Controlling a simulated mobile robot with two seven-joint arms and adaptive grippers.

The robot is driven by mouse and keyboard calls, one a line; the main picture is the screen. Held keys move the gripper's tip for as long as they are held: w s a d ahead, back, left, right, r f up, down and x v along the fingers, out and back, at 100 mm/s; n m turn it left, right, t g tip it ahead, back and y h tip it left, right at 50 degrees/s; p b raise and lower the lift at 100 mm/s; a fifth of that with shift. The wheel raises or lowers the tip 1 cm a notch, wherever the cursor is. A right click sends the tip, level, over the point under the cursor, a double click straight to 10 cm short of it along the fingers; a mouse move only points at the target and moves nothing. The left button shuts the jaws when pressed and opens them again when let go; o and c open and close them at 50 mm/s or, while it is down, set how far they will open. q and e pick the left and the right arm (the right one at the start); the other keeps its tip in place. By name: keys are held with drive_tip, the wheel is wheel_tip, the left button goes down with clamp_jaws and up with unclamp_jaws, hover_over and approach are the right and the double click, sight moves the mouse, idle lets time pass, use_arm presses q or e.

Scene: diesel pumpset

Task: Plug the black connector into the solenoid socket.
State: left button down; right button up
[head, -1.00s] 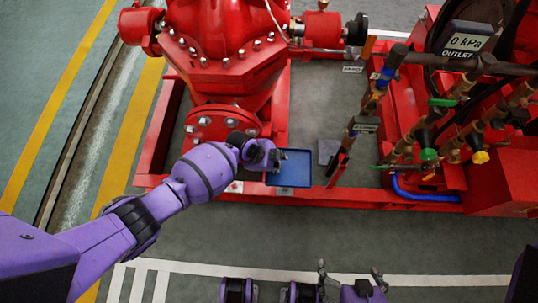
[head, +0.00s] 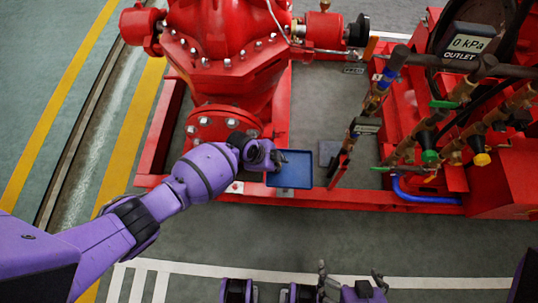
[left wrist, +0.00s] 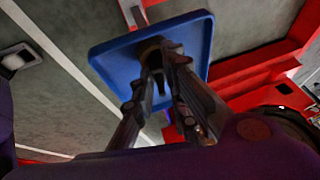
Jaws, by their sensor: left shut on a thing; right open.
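My left gripper (head: 277,160) is at the left edge of the blue tray (head: 293,180) in the head view. In the left wrist view, its two fingers (left wrist: 165,75) are closed on a small dark piece (left wrist: 151,47), which looks like the black connector, in front of the blue tray (left wrist: 112,60). The fingers hide much of it, and I cannot tell whether it touches the tray. My right gripper (head: 350,281) is open and empty at the bottom edge of the head view. I cannot make out the solenoid socket clearly.
The red pump (head: 225,70) stands behind and left of the tray. The red base frame (head: 370,199) runs along the front. Floor in front is clear.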

use_arm(q)
drive_tip(key=shift+r, duration=0.15)
drive_tip(key=shift+r+p, duration=0.25)
drive_tip(key=shift+p, duration=0.05)
drive_tip(key=shift+s+r+p, duration=0.1)
drive_tip(key=shift+r+p, duration=0.35)
drive_tip(key=shift+r, duration=0.05)
drive_tip(key=shift+s+r+p, duration=0.15)
drive_tip(key=shift+r+p, duration=0.5)
drive_tip(key=shift+r, duration=0.2)
drive_tip(key=shift+s, duration=0.1)
use_arm(e)
drive_tip(key=r, duration=0.1)
drive_tip(key=w+r, duration=0.1)
drive_tip(key=r, duration=0.1)
drive_tip(key=shift+w+r, duration=0.15)
drive_tip(key=shift+w, duration=0.1)
